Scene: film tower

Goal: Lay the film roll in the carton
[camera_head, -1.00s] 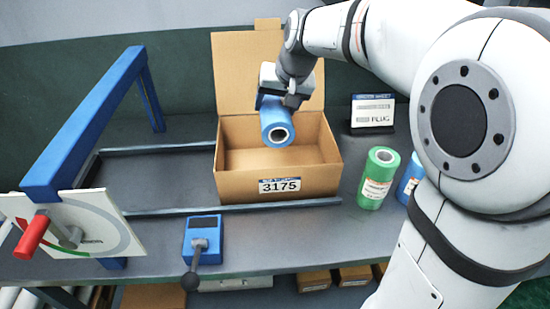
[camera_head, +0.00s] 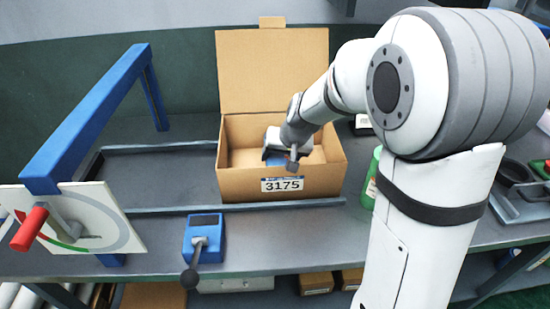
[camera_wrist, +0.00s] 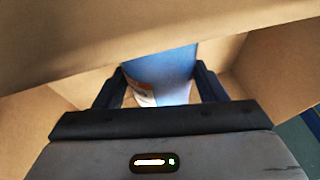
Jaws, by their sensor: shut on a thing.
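The open carton (camera_head: 233,184) stands on the bench with its lid raised at the back and a label reading 3175 on its front. My gripper (camera_wrist: 160,90) is down inside the carton, shut on the blue film roll (camera_wrist: 165,68). In the wrist view the roll lies between the two fingers, with carton walls around it. In the head view my gripper and wrist hide most of the roll; only a little blue (camera_head: 278,161) shows above the front wall. Whether the roll touches the carton floor cannot be told.
A blue frame (camera_head: 80,130) with a red-handled gauge panel (camera_head: 75,220) stands at the left. A blue lever box (camera_head: 204,235) sits in front of the carton. Rails run along the bench beside the carton.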

